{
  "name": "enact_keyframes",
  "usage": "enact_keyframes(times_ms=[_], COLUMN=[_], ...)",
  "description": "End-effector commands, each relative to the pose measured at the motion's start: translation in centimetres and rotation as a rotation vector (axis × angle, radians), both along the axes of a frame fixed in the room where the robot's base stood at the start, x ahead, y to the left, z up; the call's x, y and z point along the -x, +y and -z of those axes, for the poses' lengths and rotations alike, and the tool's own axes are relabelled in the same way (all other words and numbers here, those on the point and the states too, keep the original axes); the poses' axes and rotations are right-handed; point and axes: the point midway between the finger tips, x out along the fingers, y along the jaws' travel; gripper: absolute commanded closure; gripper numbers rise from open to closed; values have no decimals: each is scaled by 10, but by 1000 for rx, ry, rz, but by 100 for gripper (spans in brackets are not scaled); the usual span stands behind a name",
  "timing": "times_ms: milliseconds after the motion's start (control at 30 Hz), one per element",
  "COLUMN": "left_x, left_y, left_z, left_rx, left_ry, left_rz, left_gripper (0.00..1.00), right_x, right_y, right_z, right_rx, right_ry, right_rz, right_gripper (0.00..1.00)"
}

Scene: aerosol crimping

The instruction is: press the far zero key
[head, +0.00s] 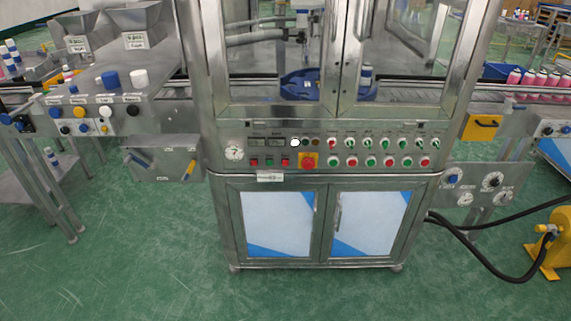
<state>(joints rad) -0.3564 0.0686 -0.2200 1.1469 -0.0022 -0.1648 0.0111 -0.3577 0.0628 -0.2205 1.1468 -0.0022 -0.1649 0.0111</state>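A steel machine cabinet stands in the middle of the head view, with a control panel (330,151) across its front. On the panel's left are two small dark displays (257,142) and, below them, a few small red and green square keys (269,163). A white round knob (295,142) sits right of the displays, beside smaller dark round ones. The labels are too small to read, so I cannot tell which key is the far zero key. Neither of my grippers is in view, and nothing touches the panel.
A steel side table (165,85) with coloured knobs stands left. A black hose (490,266) runs to a yellow machine (556,240). Green floor in front is clear.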

Motion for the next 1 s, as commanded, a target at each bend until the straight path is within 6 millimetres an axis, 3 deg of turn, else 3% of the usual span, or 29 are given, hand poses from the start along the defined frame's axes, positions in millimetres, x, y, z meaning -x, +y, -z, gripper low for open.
enact_keyframes(times_ms=[33,133,1000], left_x=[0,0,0], left_y=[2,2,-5], left_z=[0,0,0], left_rx=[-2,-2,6], left_ry=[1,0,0], left_rz=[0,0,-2], left_gripper=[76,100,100], right_x=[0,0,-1], right_y=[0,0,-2], right_z=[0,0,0], right_rx=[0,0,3], right_ry=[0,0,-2], right_rz=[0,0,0], right_gripper=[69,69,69])
